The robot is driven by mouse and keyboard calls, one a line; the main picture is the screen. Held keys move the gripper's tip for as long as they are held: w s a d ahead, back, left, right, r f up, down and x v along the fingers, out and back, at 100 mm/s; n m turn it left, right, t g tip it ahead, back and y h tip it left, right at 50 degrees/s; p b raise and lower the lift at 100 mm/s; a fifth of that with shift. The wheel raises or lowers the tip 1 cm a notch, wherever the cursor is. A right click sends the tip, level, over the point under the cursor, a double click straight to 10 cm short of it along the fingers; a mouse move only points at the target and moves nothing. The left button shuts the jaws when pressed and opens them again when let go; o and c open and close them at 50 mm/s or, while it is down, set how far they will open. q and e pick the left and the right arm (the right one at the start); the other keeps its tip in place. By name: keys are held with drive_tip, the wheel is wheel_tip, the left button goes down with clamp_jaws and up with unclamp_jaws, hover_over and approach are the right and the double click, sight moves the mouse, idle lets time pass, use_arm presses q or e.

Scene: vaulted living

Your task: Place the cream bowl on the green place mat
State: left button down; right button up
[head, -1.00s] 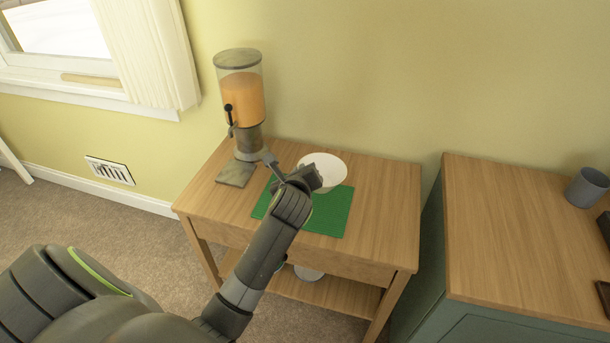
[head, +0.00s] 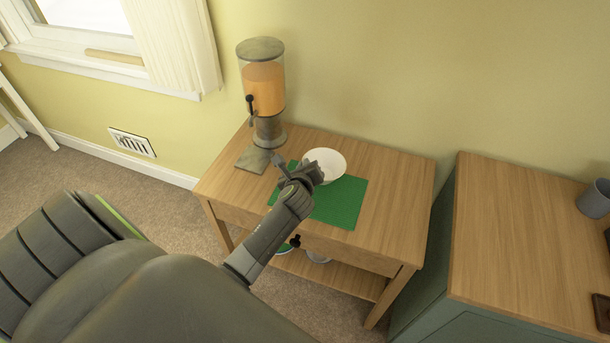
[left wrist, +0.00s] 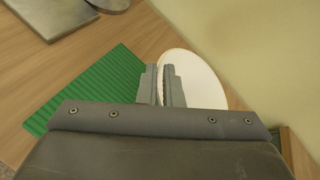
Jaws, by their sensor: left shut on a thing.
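The cream bowl (head: 328,161) is held by its rim over the back part of the green place mat (head: 338,205) on the wooden side table. My left gripper (head: 310,174) is shut on the near-left side of the rim. In the left wrist view the bowl (left wrist: 200,80) shows between and right of the fingertips (left wrist: 165,88), with the mat (left wrist: 95,88) to the left. The bowl looks about level. I cannot tell whether its base touches the mat or hangs just above it. My right gripper is not in view.
A drink dispenser (head: 264,90) with orange liquid stands on the table's (head: 395,190) back left, close to the mat. The table's right side is clear. A green cabinet with a wooden top (head: 520,235) stands to the right, with a grey cup (head: 594,199) on it.

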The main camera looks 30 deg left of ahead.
use_arm(q)
wheel_tip(320, 180, down, 3)
drive_tip(key=shift+f+b, duration=0.15)
drive_tip(key=shift+b, duration=0.15)
drive_tip(key=c, duration=1.6)
unclamp_jaws()
drive_tip(key=p+v, duration=0.1)
drive_tip(key=v, duration=1.1)
drive_tip(key=shift+d, duration=0.15)
